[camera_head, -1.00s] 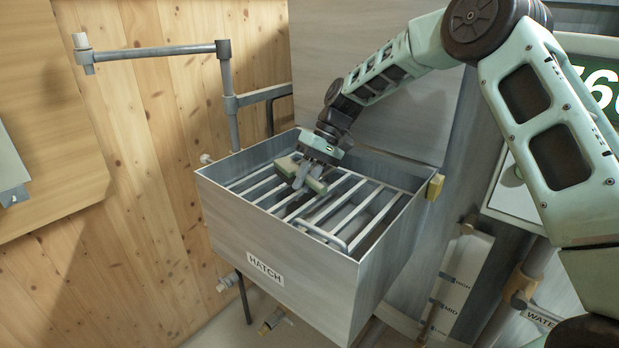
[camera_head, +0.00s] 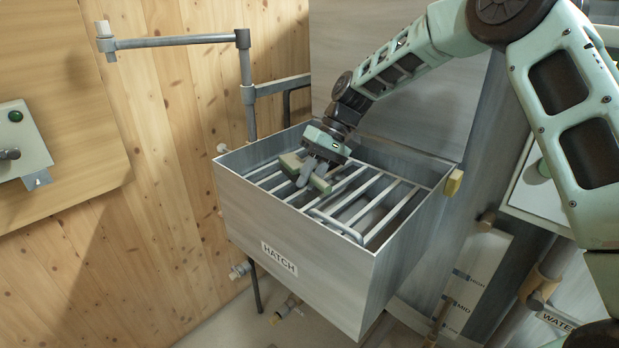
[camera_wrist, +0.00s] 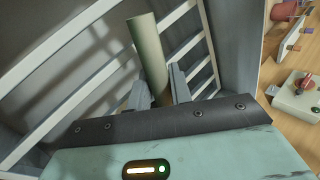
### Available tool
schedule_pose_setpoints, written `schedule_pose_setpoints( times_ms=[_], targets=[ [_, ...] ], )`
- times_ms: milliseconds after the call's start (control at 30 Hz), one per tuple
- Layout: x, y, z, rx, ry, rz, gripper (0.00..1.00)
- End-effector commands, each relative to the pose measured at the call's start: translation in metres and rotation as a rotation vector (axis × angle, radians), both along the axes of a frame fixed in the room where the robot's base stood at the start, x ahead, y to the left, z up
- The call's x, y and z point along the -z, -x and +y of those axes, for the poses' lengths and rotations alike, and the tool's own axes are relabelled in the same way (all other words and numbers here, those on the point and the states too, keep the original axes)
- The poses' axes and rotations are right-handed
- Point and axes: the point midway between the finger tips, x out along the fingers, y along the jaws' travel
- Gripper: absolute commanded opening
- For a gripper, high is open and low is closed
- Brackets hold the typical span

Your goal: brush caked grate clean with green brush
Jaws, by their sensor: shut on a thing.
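The grate (camera_head: 372,205) is a row of pale metal bars inside the open grey box labelled HATCH. It also shows in the wrist view (camera_wrist: 62,45). My gripper (camera_head: 314,172) is over the back left part of the grate. It is shut on the green brush (camera_head: 319,184), which also shows in the wrist view (camera_wrist: 147,52) as a dull green bar between the fingers (camera_wrist: 160,92). The brush is low at the bars; I cannot tell if it touches them. Its bristles are hidden, and I cannot make out caked dirt on the bars.
The box's walls (camera_head: 310,243) rise around the grate. A tall grey panel (camera_head: 400,110) stands behind it. A pipe arm (camera_head: 175,41) projects at the upper left. A control box (camera_head: 20,145) hangs on the wooden wall. In the wrist view, a red-knobbed box (camera_wrist: 298,92) is at right.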

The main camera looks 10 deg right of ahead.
Motion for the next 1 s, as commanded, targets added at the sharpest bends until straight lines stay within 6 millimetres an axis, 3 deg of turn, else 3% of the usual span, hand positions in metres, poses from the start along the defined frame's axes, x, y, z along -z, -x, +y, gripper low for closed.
schedule_pose_setpoints(
  times_ms=[1000],
  targets=[
    [0.002, -0.033, -0.049, 0.002, 0.0, -0.002, 0.0]
  ],
)
